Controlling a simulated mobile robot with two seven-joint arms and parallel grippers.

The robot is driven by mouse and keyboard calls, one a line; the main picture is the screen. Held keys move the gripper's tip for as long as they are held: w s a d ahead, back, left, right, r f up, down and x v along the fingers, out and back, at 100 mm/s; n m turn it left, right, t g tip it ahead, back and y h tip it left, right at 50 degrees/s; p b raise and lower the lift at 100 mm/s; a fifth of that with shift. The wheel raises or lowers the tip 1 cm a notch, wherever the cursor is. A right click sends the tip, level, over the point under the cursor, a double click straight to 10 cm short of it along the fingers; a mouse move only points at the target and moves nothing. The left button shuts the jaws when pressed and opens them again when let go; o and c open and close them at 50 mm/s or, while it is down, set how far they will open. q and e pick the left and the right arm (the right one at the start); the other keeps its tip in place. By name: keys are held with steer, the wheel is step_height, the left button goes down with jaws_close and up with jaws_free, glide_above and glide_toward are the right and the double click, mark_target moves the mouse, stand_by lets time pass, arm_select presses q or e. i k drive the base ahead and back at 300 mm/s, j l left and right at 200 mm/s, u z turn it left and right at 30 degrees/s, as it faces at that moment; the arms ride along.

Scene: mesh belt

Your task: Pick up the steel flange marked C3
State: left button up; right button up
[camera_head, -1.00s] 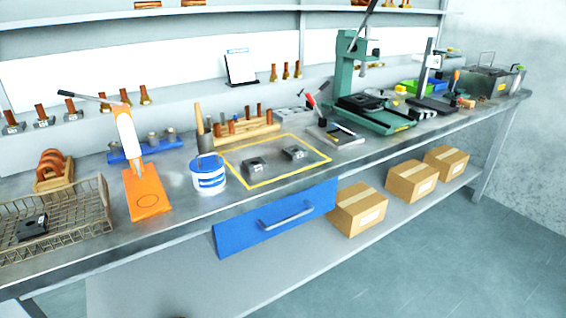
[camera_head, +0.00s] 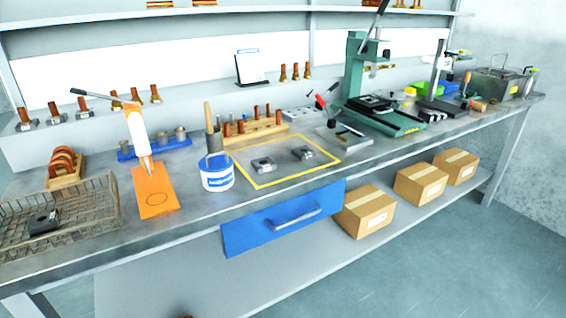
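Two small dark steel parts lie inside the yellow outlined square on the bench. The left part (camera_head: 263,165) and the right part (camera_head: 303,153) look like square flanges with a round boss. Any markings are too small to read, so I cannot tell which one is C3. Neither of my grippers shows in the view.
A blue drawer (camera_head: 283,222) hangs under the bench. Cardboard boxes (camera_head: 363,211) sit on the lower shelf. The floor in front is clear.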

mark_target(265, 164)
steer(key=l+u, duration=0.15)
steer(key=u, duration=0.8)
steer(key=l+u, duration=0.35)
steer(key=k+l+u, duration=0.1)
steer(key=l+u, duration=0.25)
steer(key=l, duration=0.15)
steer(key=l+u, duration=0.1)
steer(key=l, duration=0.2)
steer(key=k+l, duration=0.15)
steer(key=l, duration=0.15)
steer(key=k+l+u, duration=0.15)
steer(key=l, duration=0.15)
steer(key=i, duration=0.05)
